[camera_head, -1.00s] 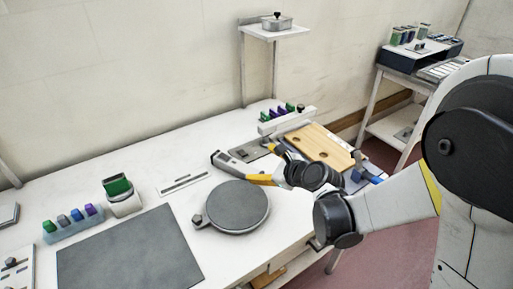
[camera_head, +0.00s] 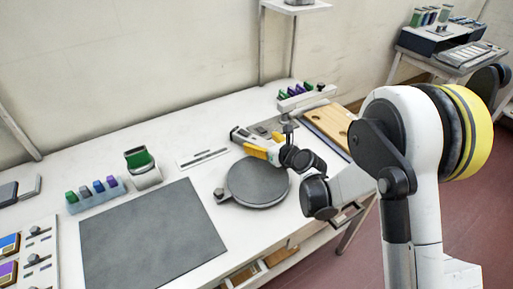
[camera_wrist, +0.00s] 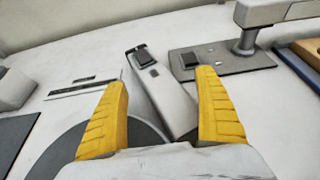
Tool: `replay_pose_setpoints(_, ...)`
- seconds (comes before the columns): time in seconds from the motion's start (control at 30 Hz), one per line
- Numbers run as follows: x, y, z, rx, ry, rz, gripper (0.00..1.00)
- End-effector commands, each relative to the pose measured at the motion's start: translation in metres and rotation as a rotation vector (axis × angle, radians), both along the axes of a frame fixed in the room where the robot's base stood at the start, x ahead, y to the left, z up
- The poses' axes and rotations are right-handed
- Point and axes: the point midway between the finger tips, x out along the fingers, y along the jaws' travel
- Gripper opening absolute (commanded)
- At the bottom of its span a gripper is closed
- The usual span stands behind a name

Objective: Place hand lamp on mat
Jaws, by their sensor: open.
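The hand lamp (camera_head: 243,136) is a long pale grey body with a dark square part at its far end. It lies on the white bench behind the round dark plate. My gripper (camera_head: 268,146) is open at the lamp. In the wrist view, the lamp (camera_wrist: 165,95) lies between the two spread yellow fingers (camera_wrist: 162,105), with gaps on both sides. Its near end is hidden behind my gripper. The mat (camera_head: 150,235) is a flat dark grey rectangle, bare, at the front left of the bench.
The round plate (camera_head: 258,183) lies between mat and lamp. A grey plate with a post (camera_wrist: 225,60) and a wooden board (camera_head: 328,122) are right of the lamp. A green-topped holder (camera_head: 141,166) and a rack of coloured pieces (camera_head: 96,194) stand behind the mat.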

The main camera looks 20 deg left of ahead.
Motion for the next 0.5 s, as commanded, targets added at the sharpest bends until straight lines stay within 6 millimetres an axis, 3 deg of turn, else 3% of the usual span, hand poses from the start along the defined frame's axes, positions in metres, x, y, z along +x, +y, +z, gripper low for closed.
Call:
replay_pose_setpoints(0.13, 0.0101, 0.0117, -0.0081, -0.001, -0.001, 0.000, 0.82)
replay_pose_setpoints(0.37, 0.0115, 0.0132, -0.0070, -0.001, -0.001, -0.001, 0.82)
replay_pose_setpoints(0.4, 0.0115, 0.0132, -0.0070, -0.001, -0.001, -0.001, 0.77)
replay_pose_setpoints(0.5, 0.0115, 0.0131, -0.0071, -0.001, -0.001, -0.001, 0.46)
